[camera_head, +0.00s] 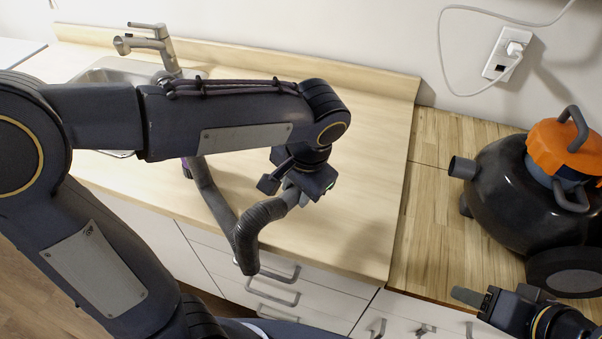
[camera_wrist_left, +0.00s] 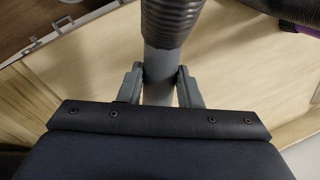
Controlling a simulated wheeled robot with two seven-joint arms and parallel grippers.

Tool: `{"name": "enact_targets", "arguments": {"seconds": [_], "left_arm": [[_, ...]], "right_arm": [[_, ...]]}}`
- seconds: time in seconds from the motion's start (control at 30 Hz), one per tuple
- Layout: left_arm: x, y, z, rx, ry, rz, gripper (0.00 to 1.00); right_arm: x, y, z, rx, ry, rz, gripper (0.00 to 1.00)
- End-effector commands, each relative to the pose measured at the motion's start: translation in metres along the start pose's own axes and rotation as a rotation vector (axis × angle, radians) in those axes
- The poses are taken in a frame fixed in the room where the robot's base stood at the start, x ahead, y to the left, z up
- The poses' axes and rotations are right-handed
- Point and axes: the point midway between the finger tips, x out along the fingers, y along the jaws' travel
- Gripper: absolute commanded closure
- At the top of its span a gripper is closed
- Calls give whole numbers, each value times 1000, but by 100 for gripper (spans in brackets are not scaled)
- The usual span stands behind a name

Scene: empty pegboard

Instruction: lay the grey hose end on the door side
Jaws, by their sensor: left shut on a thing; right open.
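The grey hose (camera_head: 244,240) loops over the front edge of the pale countertop, and its ribbed bend hangs above the drawer fronts. My left gripper (camera_head: 294,192) is shut on the smooth grey hose end, low over the countertop. In the left wrist view the hose end (camera_wrist_left: 160,78) stands between both fingers, with the ribbed part (camera_wrist_left: 172,20) beyond it. The rest of the hose runs back left under my left arm, which hides part of it. My right gripper (camera_head: 478,298) is open and empty at the lower right, near the wooden counter's front edge.
A black vacuum cleaner with an orange top (camera_head: 540,185) stands on the darker wooden counter (camera_head: 435,215) at right. A sink with a tap (camera_head: 150,45) is at back left. The pale countertop (camera_head: 370,150) is clear right of my left gripper. White drawers (camera_head: 215,255) lie below.

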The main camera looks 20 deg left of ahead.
Motion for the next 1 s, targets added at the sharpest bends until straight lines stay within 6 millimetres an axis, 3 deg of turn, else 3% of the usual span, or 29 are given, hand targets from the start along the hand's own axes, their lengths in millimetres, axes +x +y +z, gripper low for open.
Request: {"name": "enact_targets", "arguments": {"seconds": [0.13,0.4,0.57,0.8,1.0], "left_arm": [[18,-15,-33,-1,-6,0,91],[66,-22,-65,0,-2,1,91],[77,-24,-72,-1,-1,0,91],[108,-19,-75,1,-2,0,91],[111,-19,-76,-1,2,0,91]], "right_arm": [[-9,-4,-5,0,0,0,49],[-14,-6,-7,0,0,0,49],[-15,-7,-8,0,0,0,49],[-16,-8,-8,0,0,0,49],[-16,-8,-8,0,0,0,49]]}}
